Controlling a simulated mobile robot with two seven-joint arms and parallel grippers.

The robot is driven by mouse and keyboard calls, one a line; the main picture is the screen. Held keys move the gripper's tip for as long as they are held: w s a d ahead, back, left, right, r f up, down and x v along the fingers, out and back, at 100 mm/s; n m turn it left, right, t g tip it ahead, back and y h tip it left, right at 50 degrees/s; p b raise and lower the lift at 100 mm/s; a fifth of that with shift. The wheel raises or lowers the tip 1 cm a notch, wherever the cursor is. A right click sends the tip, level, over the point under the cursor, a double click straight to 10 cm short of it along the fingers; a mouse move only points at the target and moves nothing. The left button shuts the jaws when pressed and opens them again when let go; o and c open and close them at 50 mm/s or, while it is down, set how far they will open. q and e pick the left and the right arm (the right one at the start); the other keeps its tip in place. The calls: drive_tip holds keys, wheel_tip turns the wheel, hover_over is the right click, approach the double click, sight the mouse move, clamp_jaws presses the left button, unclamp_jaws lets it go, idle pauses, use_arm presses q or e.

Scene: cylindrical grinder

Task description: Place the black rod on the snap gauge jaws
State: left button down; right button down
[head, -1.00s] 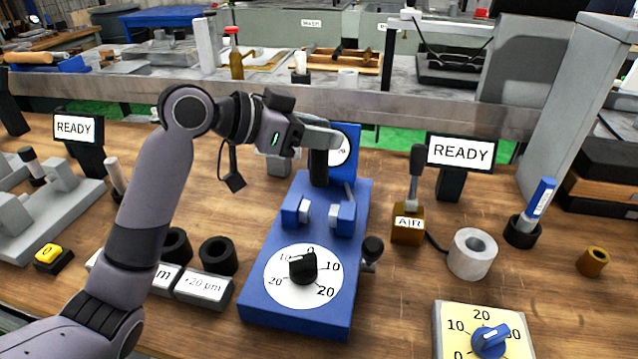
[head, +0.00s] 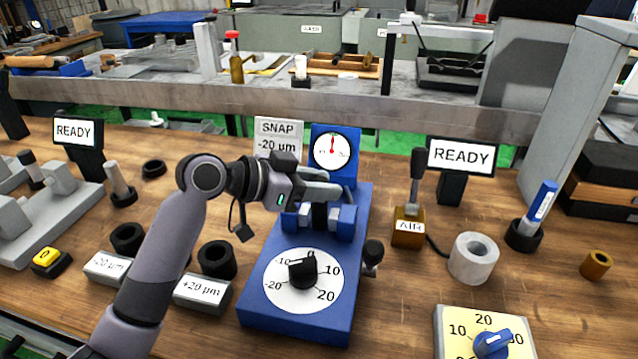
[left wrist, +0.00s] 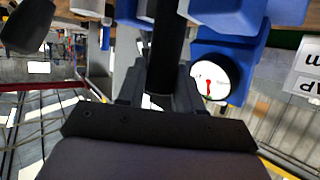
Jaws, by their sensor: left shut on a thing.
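The snap gauge is a blue block (head: 262,312) with two blue jaws, the left jaw (head: 290,220) and the right jaw (head: 347,222), with pale faces turned inward. My left gripper (head: 325,192) is just above the jaws, shut on the black rod (head: 320,216). The rod hangs upright, its lower part in the gap between the jaws. In the left wrist view the rod (left wrist: 168,45) runs out from between the fingers (left wrist: 160,88). Whether it touches the jaw faces is hard to tell. My right gripper is out of view.
The gauge's round dial (head: 333,150) stands behind, its red needle near the top. A black knob (head: 303,270) is on the front scale.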

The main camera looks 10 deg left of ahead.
use_arm(q)
drive_tip(key=c, duration=0.7)
unclamp_jaws()
drive_tip(key=shift+f, duration=0.1)
drive_tip(key=shift+c, duration=0.2)
drive_tip(key=shift+s+a+r, duration=0.1)
drive_tip(key=shift+a+r, duration=0.05)
drive_tip(key=shift+r, duration=0.05)
drive_tip(key=v, duration=1.1)
drive_tip(key=shift+s+a+r, duration=0.2)
